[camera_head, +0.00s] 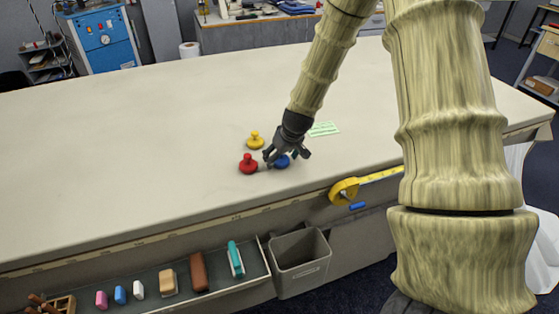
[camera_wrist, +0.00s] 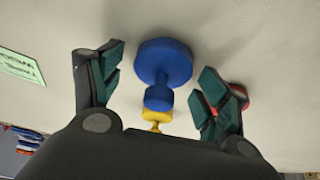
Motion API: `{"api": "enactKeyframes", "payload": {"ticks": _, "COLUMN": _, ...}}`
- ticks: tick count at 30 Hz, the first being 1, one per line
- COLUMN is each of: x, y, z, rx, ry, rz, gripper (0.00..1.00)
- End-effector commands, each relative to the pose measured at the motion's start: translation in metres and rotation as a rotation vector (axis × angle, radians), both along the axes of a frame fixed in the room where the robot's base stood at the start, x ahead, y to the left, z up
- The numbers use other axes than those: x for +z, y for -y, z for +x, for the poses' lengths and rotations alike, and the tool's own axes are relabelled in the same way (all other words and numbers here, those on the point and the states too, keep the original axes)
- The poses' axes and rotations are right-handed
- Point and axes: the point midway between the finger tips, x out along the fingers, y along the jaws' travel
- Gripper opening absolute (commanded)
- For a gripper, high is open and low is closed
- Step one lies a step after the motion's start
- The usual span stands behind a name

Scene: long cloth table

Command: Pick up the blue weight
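The blue weight (camera_head: 282,161) stands on the cloth table near its front edge in the head view, partly covered by my gripper. In the wrist view the blue weight (camera_wrist: 163,65) shows its round base and narrower knob between my fingers. My gripper (camera_head: 286,156) reaches down at the weight in the head view. In the wrist view my gripper (camera_wrist: 158,88) is open, with a green-padded finger on each side of the weight and a gap to each. Whether a finger touches it on a hidden side cannot be seen.
A red weight (camera_head: 248,164) stands just left of the gripper, close to one finger. A yellow weight (camera_head: 255,141) stands behind it. A green card (camera_head: 323,129) lies to the right. A yellow tape measure (camera_head: 344,190) is at the table's front edge. The left tabletop is clear.

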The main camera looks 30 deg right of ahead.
Motion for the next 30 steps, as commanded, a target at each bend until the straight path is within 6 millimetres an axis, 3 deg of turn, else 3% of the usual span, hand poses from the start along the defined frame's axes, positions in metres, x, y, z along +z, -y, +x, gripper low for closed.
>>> {"api": "enactKeyframes", "payload": {"ticks": 1, "x": 0.0, "y": 0.0, "z": 0.0, "rx": 0.0, "ry": 0.0, "rz": 0.0, "gripper": 0.66}}
{"api": "enactKeyframes", "payload": {"ticks": 10, "x": 0.001, "y": 0.0, "z": 0.0, "rx": 0.001, "ry": 0.001, "rz": 0.0, "gripper": 0.14}}
{"api": "enactKeyframes", "payload": {"ticks": 20, "x": 0.004, "y": 0.0, "z": 0.001, "rx": 0.001, "ry": 0.002, "rz": 0.0, "gripper": 0.14}}
{"api": "enactKeyframes", "payload": {"ticks": 30, "x": 0.037, "y": 0.0, "z": -0.002, "rx": 0.001, "ry": 0.003, "rz": -0.001, "gripper": 0.14}}
